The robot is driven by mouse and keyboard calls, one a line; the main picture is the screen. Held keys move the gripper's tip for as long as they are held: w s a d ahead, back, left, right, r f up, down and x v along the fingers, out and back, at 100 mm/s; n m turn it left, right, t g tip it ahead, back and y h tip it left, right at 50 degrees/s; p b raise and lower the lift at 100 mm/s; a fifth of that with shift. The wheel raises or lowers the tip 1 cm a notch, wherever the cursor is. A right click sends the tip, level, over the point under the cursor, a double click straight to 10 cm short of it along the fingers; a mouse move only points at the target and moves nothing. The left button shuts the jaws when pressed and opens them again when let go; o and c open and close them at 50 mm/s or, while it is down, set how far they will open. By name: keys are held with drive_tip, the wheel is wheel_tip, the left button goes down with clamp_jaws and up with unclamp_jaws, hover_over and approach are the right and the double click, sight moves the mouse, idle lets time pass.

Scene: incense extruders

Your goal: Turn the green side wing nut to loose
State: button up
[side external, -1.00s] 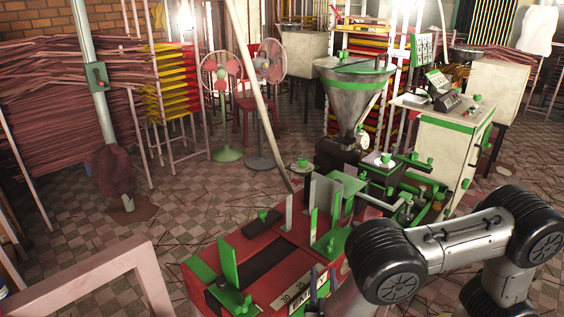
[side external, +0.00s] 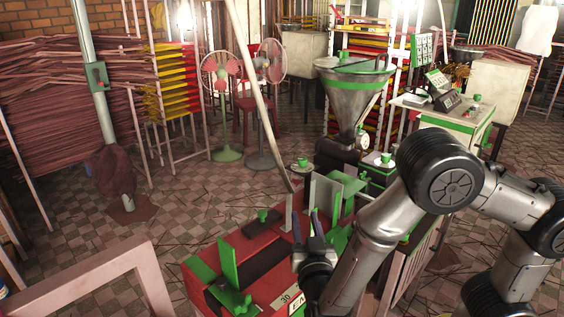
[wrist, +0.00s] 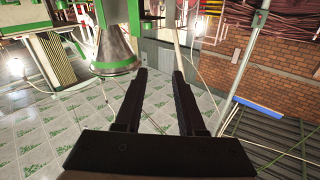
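A red machine (side external: 232,252) with several green parts stands at the bottom centre of the side view. A green piece (side external: 232,300) that looks like a wing nut sits at its near left corner, below an upright green plate (side external: 229,262). I cannot tell for sure that it is the side wing nut, or how tight it is. My gripper (side external: 306,217) is above the right part of the red machine, to the right of that piece and apart from it. In the wrist view my gripper (wrist: 160,72) has its two dark fingers apart with nothing between them. No wing nut is visible there.
A steel hopper (side external: 352,95) with a green band stands behind the red machine and shows in the wrist view (wrist: 117,48). A slanting pole (side external: 262,100) rises behind the machine. A pink frame (side external: 100,272) stands at lower left.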

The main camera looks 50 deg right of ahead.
drive_tip(key=w+d+r+n+t+y, duration=0.3)
drive_tip(key=w+y, duration=0.2)
drive_tip(key=w, duration=0.1)
drive_tip(key=w+d+r+n+t+y, duration=0.3)
drive_tip(key=w+r+n+y, duration=0.1)
drive_tip(key=w+y, duration=0.2)
drive_tip(key=shift+w+d+t, duration=0.3)
drive_tip(key=shift+w+t, duration=0.1)
drive_tip(key=shift+w, duration=0.2)
drive_tip(key=shift+r+n, duration=0.1)
drive_tip(key=shift+n, duration=0.2)
